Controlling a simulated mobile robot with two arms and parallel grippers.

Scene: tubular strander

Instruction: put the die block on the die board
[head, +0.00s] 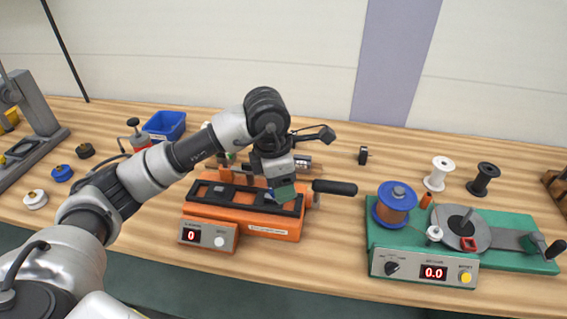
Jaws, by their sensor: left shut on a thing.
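My left gripper (281,184) comes in from the left and points down over the right part of an orange bench unit (265,226). It is shut on a small green block (285,193), which seems to be the die block; the fingers hide much of it. The block is over the unit's black top plate (228,194), and I cannot tell whether it touches. No part is clearly marked as the die board; that black plate has recesses and may be it. My right gripper is out of view.
A black handle (334,187) sticks out right of the orange unit. A green winder (470,242) with a copper spool (396,201) stands at the right. White (438,173) and black (483,179) spools stand behind it. A blue bin (164,126) stands at the back left. Bare table lies between the units.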

